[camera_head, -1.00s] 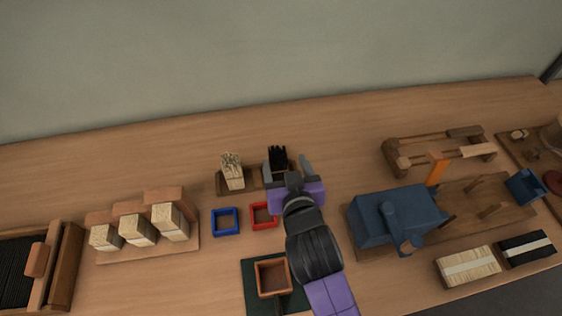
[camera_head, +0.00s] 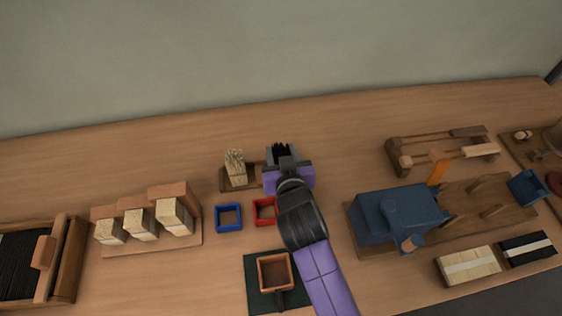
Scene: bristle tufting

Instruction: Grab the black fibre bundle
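The black fibre bundle (camera_head: 280,149) stands upright at the middle of the bench, its dark tips showing above my gripper. My gripper (camera_head: 281,157) reaches over it from the front, with one grey finger on each side, close against the bundle. The fingers look shut on it. The lower part of the bundle and most of its holder are hidden behind the purple gripper body.
A pale fibre bundle (camera_head: 235,164) stands just left in a wooden holder (camera_head: 240,185). A blue frame (camera_head: 229,218) and a red frame (camera_head: 264,211) lie in front. A blue machine (camera_head: 397,215) stands to the right. The bench behind is clear.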

